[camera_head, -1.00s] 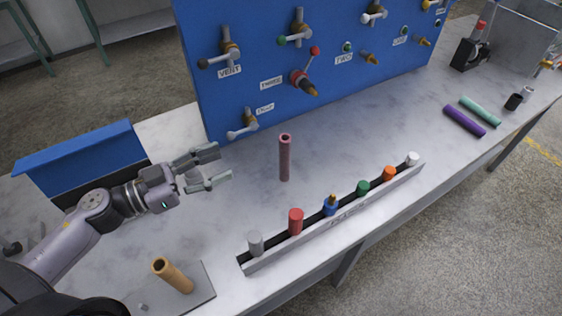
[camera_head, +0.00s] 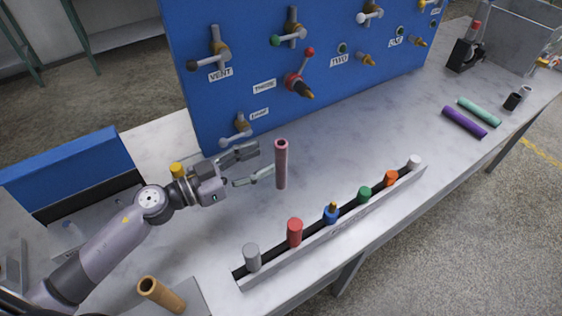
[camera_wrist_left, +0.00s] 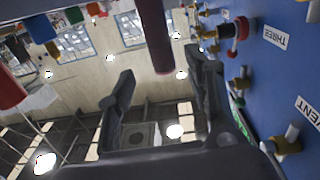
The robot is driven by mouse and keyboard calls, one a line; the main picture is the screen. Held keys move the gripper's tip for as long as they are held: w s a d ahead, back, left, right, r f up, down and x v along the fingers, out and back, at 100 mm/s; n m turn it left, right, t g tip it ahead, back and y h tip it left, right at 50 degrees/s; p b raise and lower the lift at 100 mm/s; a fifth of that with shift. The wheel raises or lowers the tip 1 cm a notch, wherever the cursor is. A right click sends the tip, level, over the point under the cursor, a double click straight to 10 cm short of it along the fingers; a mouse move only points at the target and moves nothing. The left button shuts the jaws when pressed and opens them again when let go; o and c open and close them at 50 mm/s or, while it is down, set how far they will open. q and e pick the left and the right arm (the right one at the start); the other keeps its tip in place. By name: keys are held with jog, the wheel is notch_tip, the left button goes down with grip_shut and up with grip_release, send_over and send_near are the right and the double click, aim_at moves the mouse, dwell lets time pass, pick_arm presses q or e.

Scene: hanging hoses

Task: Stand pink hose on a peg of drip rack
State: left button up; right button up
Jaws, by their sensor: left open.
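The pink hose (camera_head: 281,165) is upright near the middle of the bench. My left gripper (camera_head: 263,163) is open just left of it, its fingers pointing at the hose. In the left wrist view the pink hose (camera_wrist_left: 154,38) shows ahead of the gap between the two open fingers (camera_wrist_left: 158,80), with no visible contact. A grey plate (camera_head: 200,302) at the lower left, partly cut off by the frame, bears a tilted tan hose (camera_head: 161,294); it may be the drip rack, but its pegs are not clear here. My right gripper is not in view.
A blue valve panel (camera_head: 330,55) stands behind the hose. A long narrow rail (camera_head: 340,238) with several coloured plugs runs along the front edge. Purple (camera_head: 464,121) and mint (camera_head: 479,110) hoses lie at the right. Bench between hose and rail is clear.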

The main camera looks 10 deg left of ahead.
aim_at(281, 146)
pick_arm(q)
jog(key=shift+x, duration=0.8)
jog(key=shift+w+d+r, duration=0.15)
jog(key=shift+w+r, duration=0.05)
jog(key=x, duration=0.2)
jog(key=r+p+x, duration=0.1)
jog(key=x, duration=0.1)
jog(key=shift+w+d+p, duration=0.2)
jog(key=shift+w+p, duration=0.1)
jog(key=shift+f, duration=0.1)
jog(key=shift+a, duration=0.1)
jog(key=shift+c, duration=0.5)
grip_shut()
